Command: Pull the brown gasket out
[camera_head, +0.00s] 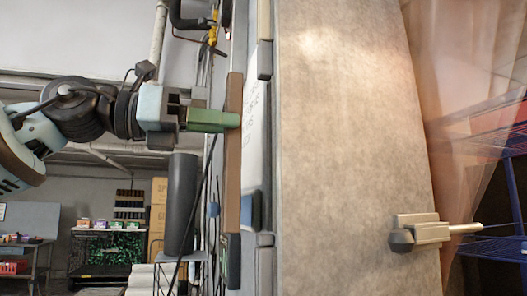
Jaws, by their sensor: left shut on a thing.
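The brown gasket (233,160) is a long, narrow upright strip at the edge of the freezer door, left of the large grey-beige door panel (350,130). My left arm comes in from the left. My left gripper (238,121), with green fingers, is shut on the upper part of the brown strip. The fingers hide a small part of it. Whether the strip stands clear of the door edge behind it I cannot tell. My right gripper is not in view.
A latch with a handle (422,232) sticks out at the door's lower right. Clear strip curtains (460,90) and a blue wire rack (505,170) are at the right. A dark cylinder (181,205) stands below my left gripper. Shelves with goods are behind at the lower left.

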